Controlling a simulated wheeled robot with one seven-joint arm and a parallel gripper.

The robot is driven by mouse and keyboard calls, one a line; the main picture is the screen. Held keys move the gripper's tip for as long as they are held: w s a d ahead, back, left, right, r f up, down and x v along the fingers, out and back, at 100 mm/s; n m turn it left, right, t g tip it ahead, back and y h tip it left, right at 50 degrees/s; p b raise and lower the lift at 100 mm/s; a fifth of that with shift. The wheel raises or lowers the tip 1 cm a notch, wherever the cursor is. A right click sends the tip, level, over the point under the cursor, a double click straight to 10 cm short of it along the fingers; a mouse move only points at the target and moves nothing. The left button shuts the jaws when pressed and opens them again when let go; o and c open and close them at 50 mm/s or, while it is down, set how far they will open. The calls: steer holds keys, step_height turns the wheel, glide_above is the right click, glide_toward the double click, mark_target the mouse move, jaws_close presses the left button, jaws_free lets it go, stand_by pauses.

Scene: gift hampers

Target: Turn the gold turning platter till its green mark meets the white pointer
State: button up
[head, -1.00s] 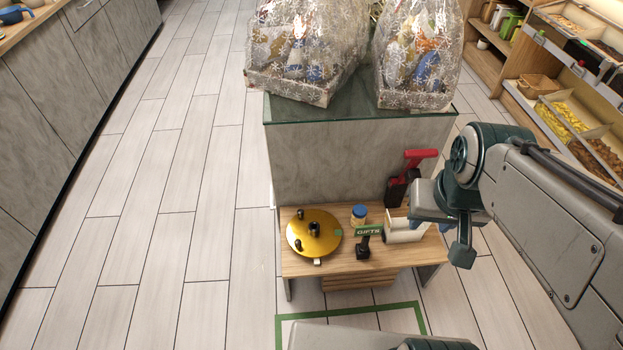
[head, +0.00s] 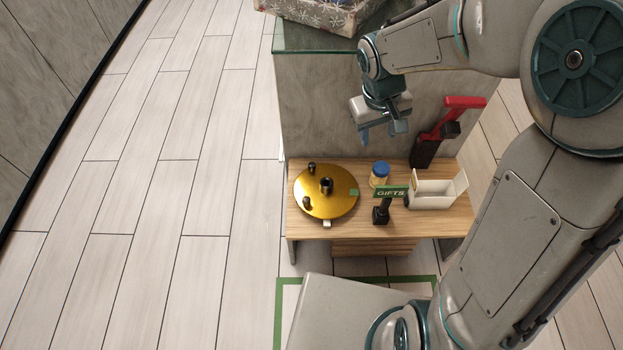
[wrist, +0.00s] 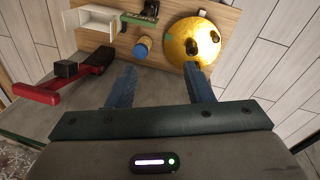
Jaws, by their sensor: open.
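The gold turning platter (head: 338,204) lies on the low wooden table. It has a dark central hub (head: 326,186) and two dark knobs, one at its back left (head: 311,168) and one at its front left (head: 307,203). Its green mark (head: 354,192) is at the right rim. The white pointer (head: 327,223) sits at the platter's front edge, about a quarter turn from the mark. My gripper (head: 382,133) is open and empty, above and behind the table, right of the platter. In the wrist view the platter (wrist: 180,50) lies beyond the right finger of my gripper (wrist: 160,84).
Right of the platter stand a blue-lidded jar (head: 380,174), a green GIFTS sign (head: 391,192) on a black stand, a white open box (head: 432,190) and a red-handled black tool (head: 436,140). A grey panel (head: 330,110) with a glass top rises behind. Floor at left is clear.

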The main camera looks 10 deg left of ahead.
steer(key=w+a+f+n+b, duration=0.25)
steer(key=a+f+b, duration=0.5)
steer(key=f, duration=0.85)
steer(key=n+g+y+b, duration=0.1)
steer(key=n+b, duration=0.1)
steer(key=b, duration=0.1)
glide_above(306, 199)
step_height(306, 199, down, 11)
step_height(306, 199, down, 14)
steer(key=b, duration=0.4)
steer(key=shift+r+b, duration=0.25)
steer(key=shift+b, duration=0.05)
steer(key=shift+m, duration=0.25)
jaws_close()
